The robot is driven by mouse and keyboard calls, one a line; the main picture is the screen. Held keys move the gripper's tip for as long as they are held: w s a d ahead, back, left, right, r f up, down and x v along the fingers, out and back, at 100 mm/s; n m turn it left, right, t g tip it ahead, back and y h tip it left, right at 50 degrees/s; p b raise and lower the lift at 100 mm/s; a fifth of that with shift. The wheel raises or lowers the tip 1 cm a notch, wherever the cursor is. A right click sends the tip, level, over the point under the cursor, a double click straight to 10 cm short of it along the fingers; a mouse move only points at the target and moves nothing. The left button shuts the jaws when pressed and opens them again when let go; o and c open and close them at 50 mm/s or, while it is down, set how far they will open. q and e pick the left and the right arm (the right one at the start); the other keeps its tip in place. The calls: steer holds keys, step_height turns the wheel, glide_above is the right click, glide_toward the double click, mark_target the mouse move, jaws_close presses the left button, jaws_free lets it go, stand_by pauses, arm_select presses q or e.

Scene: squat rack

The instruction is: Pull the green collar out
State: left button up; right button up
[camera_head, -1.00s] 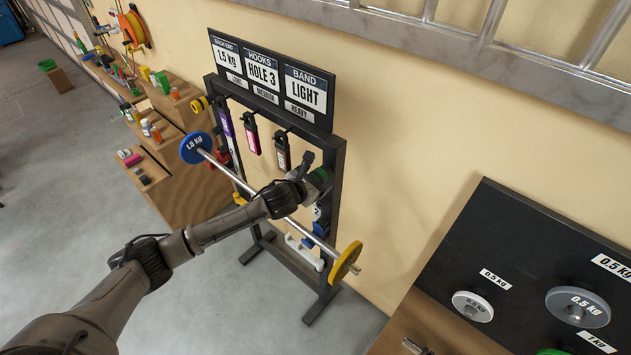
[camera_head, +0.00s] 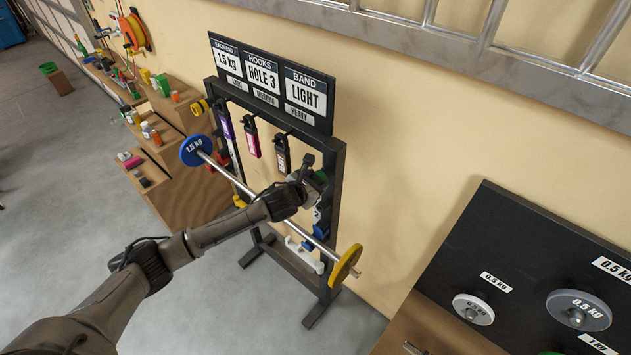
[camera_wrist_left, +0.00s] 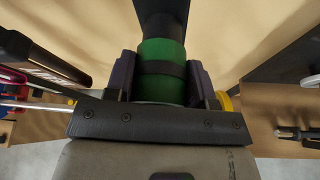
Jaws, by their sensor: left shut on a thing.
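The green collar (camera_wrist_left: 162,55) is a short green cylinder with a dark band around it, close up in the left wrist view. My left gripper (camera_wrist_left: 160,68) is shut on it, one dark finger on each side. A dark post stands beyond the collar in that view. In the head view only a small part of the collar (camera_head: 321,176) shows near the right upright of the rack. My left gripper (camera_head: 312,186) is there, partly hidden by its own wrist. My right gripper is in neither view.
The black squat rack (camera_head: 336,190) holds a barbell (camera_head: 240,183) with a blue plate (camera_head: 194,150) and a yellow plate (camera_head: 345,266). Hanging bands and a sign board (camera_head: 268,80) are close by. A plate board (camera_head: 520,250) stands at right.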

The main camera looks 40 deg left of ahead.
arm_select(q)
steer(key=shift+c, duration=0.5)
steer(key=shift+s, duration=0.1)
steer(key=shift+s+p, duration=0.6)
steer(key=shift+s, duration=0.3)
steer(key=s+p, duration=0.2)
steer(key=s, duration=0.2)
steer(key=shift+s+a, duration=0.1)
steer(key=shift+s, duration=0.1)
stand_by(0.3)
